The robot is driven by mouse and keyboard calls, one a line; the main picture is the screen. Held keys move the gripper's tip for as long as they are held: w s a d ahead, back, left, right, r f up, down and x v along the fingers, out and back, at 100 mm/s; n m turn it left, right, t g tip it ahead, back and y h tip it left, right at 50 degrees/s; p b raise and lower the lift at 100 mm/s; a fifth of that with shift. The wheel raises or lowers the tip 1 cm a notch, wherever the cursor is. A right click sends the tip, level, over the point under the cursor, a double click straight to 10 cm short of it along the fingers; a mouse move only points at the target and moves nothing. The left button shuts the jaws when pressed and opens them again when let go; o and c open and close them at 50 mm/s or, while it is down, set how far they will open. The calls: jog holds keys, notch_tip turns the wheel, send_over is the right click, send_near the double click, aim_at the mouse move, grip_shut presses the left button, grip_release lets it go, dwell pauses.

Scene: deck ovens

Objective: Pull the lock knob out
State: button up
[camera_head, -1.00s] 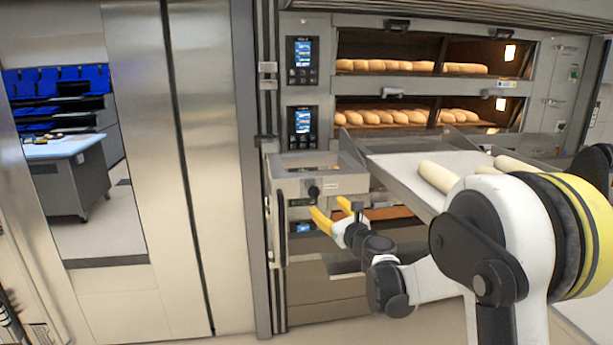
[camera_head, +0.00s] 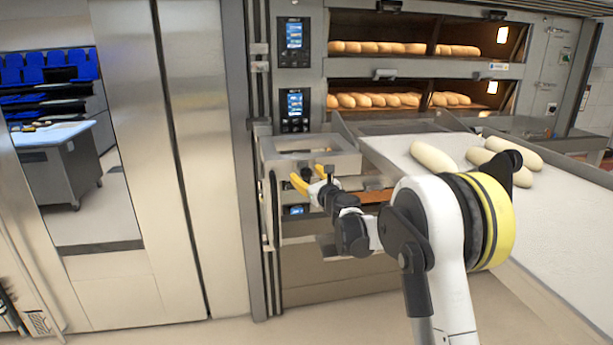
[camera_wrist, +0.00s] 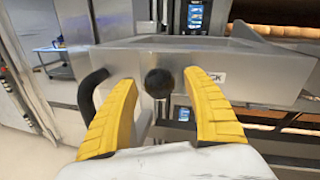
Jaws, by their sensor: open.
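The lock knob (camera_wrist: 159,83) is a round black ball on the front of a grey metal box (camera_wrist: 255,75) in the wrist view. My gripper (camera_wrist: 163,92) has yellow fingers, open, one on each side of the knob with gaps between. I cannot tell from the picture how deep the knob sits between the fingertips. In the head view my gripper (camera_head: 306,179) is in front of the box's front face (camera_head: 285,165), and the knob is hidden or too small to make out there.
A black curved handle (camera_wrist: 90,95) is left of the knob, close to the left finger. A loader belt with pale dough loaves (camera_head: 435,158) is at right. Deck ovens with bread (camera_head: 375,100) stand behind. A steel panel (camera_head: 200,150) stands left. Floor at lower left is clear.

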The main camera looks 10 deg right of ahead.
grip_shut()
jog(key=shift+s, duration=1.25)
grip_release()
jog(key=shift+s, duration=0.1)
jog(key=s+d, duration=0.2)
jog(key=s, duration=0.9)
jog(key=shift+s+d, duration=0.15)
jog(key=shift+s, duration=0.2)
